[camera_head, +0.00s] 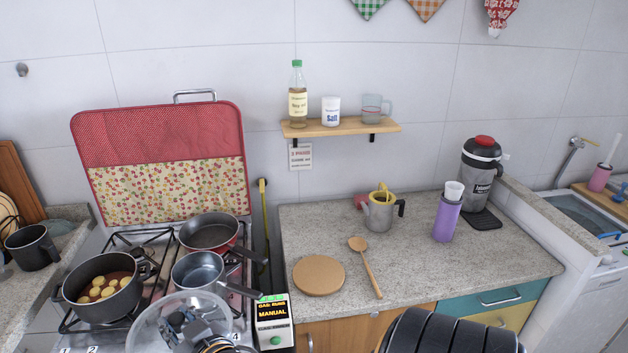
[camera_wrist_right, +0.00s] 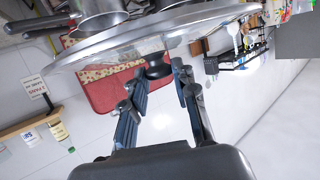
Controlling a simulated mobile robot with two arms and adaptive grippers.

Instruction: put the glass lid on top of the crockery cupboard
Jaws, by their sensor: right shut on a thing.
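The glass lid (camera_head: 147,318) is round and clear with a metal rim. In the head view it is at the bottom left, in front of the stove and partly over its front burners. My right gripper (camera_head: 192,328) is shut on the lid's dark knob. In the right wrist view the knob (camera_wrist_right: 156,68) is between the fingers of the gripper (camera_wrist_right: 160,76), with the lid's glass (camera_wrist_right: 130,48) spread beyond them. I cannot make out the crockery cupboard in either view. My left gripper is not in view.
A pot of food (camera_head: 100,289) and two pans (camera_head: 210,232) stand on the stove close to the lid. The worktop (camera_head: 330,225) to the right holds a round board (camera_head: 319,275), a wooden spoon (camera_head: 370,268), a metal jug (camera_head: 379,215) and a purple bottle (camera_head: 447,220). A small shelf (camera_head: 340,127) hangs above.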

